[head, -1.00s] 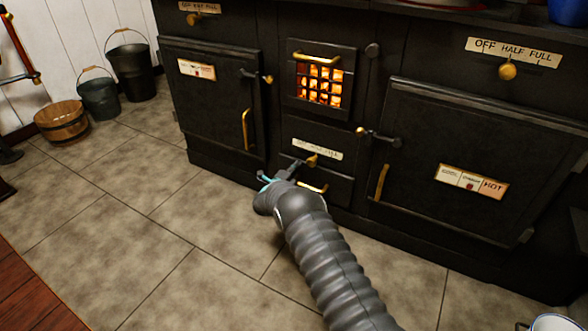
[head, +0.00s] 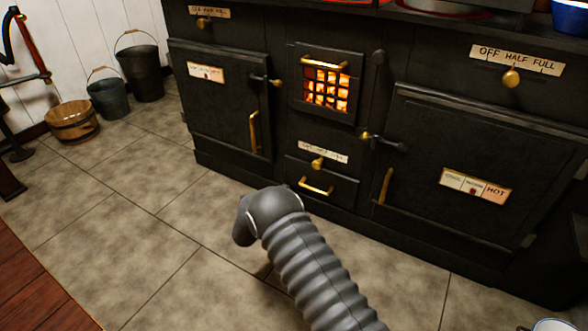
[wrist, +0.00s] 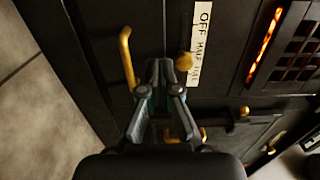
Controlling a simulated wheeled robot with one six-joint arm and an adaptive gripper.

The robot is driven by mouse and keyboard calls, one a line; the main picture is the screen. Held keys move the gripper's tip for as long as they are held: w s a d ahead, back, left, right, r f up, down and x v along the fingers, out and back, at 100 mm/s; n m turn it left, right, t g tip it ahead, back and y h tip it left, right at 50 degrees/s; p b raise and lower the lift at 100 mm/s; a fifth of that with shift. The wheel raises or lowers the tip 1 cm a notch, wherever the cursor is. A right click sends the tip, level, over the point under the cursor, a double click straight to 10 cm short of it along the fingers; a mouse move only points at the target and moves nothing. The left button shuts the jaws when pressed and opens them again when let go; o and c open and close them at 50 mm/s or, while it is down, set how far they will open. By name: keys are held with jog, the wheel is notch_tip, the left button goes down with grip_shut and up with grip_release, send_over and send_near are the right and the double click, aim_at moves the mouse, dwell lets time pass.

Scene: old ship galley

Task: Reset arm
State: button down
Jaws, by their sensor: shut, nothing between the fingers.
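My gripper (wrist: 164,72) shows in the wrist view, its two fingers together with nothing between them. It points toward the black stove front, near a brass handle (wrist: 127,58) and a brass knob (wrist: 183,62) beside an "OFF HALF FULL" label. I cannot tell from this view how far the fingers are from the stove. In the head view my grey ribbed arm reaches up from the bottom, and its bent end hides the fingers. The arm's end is in front of the stove's low drawer with a brass handle (head: 316,188).
The black stove (head: 230,110) fills the back, with a glowing grate (head: 326,90) and a right oven door (head: 440,140) labelled HOT. Two buckets (head: 140,72) (head: 108,98) and a wooden tub (head: 72,122) stand at left. The tiled floor (head: 110,240) at left is clear.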

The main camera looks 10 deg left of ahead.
jog(key=s+d+f+m+g+h, duration=0.2)
jog(key=s+d+f+m+g, duration=0.4)
jog(key=m, duration=0.5)
jog(key=s+d+r+m+g+h, duration=0.2)
jog(key=s+d+r+m+g, duration=0.3)
jog(key=s+d+m, duration=0.55)
jog(key=s+d+r+m+y+p, duration=0.2)
jog(key=s+d+r+m, duration=0.3)
jog(key=s+r+m, duration=0.4)
jog(key=s+d+r+m+y+p, duration=0.3)
jog(key=s+d+r+m, duration=0.3)
jog(key=r, duration=1.3)
jog(key=s+d+r+m+y+p, duration=0.3)
jog(key=s+d+r+m+y, duration=0.2)
jog(key=s+r+m, duration=0.8)
jog(key=shift+s+d+r, duration=0.4)
jog(key=shift+d, duration=0.1)
jog(key=shift+m, duration=0.25)
